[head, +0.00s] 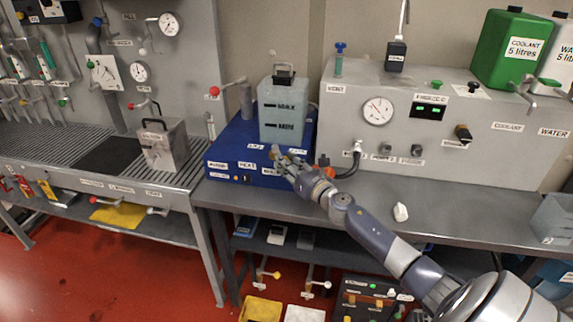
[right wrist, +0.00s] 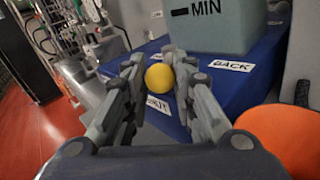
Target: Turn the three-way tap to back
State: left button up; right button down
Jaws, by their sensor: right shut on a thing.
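The three-way tap shows as a round yellow knob (right wrist: 158,76) in the right wrist view, at the front of the blue base unit (head: 225,158) below the grey tank. My right gripper (head: 279,156) is shut on the knob, one finger on each side of it. A BACK label (right wrist: 230,66) lies to the right of the knob, and another label, partly covered, lies below it. In the head view my fingers hide most of the tap. My left gripper is not in view.
The grey tank (head: 283,112) with MAX and MIN marks stands just behind my gripper. A grey cabinet (head: 340,105) with a gauge and a black hose is to the right. A metal box (head: 165,150) stands to the left. The bench top right of my arm is mostly clear.

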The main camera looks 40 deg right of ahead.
jog(key=c, duration=1.3)
grip_release()
jog(key=shift+d, duration=0.1)
jog(key=shift+s, duration=0.15)
jog(key=s, duration=1.1)
jog(key=shift+s+a, duration=0.25)
jog(key=shift+s, duration=0.1)
